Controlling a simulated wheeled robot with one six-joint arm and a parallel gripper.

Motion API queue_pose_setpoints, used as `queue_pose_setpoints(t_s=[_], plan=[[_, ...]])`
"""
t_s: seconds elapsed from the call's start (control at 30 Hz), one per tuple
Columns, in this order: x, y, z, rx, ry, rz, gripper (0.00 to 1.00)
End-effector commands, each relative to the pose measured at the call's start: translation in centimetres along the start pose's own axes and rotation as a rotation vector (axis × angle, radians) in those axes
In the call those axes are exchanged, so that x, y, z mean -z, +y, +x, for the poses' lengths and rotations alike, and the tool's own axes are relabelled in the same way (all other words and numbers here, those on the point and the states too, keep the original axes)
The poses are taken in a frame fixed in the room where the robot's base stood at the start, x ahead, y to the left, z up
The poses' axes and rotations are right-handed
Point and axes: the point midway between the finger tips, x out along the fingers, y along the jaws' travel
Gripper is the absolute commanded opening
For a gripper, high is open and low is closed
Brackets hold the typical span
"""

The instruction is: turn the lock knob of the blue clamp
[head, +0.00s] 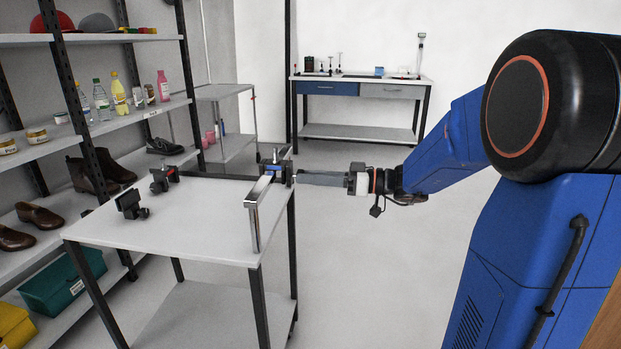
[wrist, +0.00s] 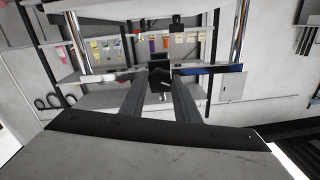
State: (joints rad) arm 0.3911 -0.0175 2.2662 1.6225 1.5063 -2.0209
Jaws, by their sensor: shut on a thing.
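The blue clamp (head: 266,171) sits at the right edge of the near grey table, by a shiny metal bar; little of it shows. My gripper (head: 297,178) reaches it from the right, level, with its fingertips at the clamp's right side. In the wrist view, my two grey fingers are shut on a small black lock knob (wrist: 160,74) between their tips. The knob's turn angle is hard to tell.
The table top (head: 170,225) is mostly bare. Two small black devices stand on its left part, one near (head: 131,205), one farther back (head: 163,179). Shelves with shoes and bottles stand at left. A workbench (head: 362,88) stands at the back. The floor right of the table is clear.

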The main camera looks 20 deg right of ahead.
Motion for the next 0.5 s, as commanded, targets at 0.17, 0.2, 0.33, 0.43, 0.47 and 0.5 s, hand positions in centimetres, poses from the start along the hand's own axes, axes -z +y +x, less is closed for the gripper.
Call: queue_pose_setpoints(t_s=[0.17, 0.2, 0.33, 0.43, 0.47, 0.5], plan=[[-0.02, 0.04, -0.02, -0.001, 0.0, -0.125, 0.06], [-0.01, 0.04, -0.02, -0.001, 0.0, -0.149, 0.06], [0.0, 0.05, -0.02, -0.001, 0.0, -0.213, 0.06], [0.0, 0.06, -0.02, -0.001, 0.0, -0.248, 0.06], [0.0, 0.06, -0.02, -0.001, 0.0, -0.257, 0.06], [0.01, 0.06, -0.02, -0.001, 0.0, -0.266, 0.06]])
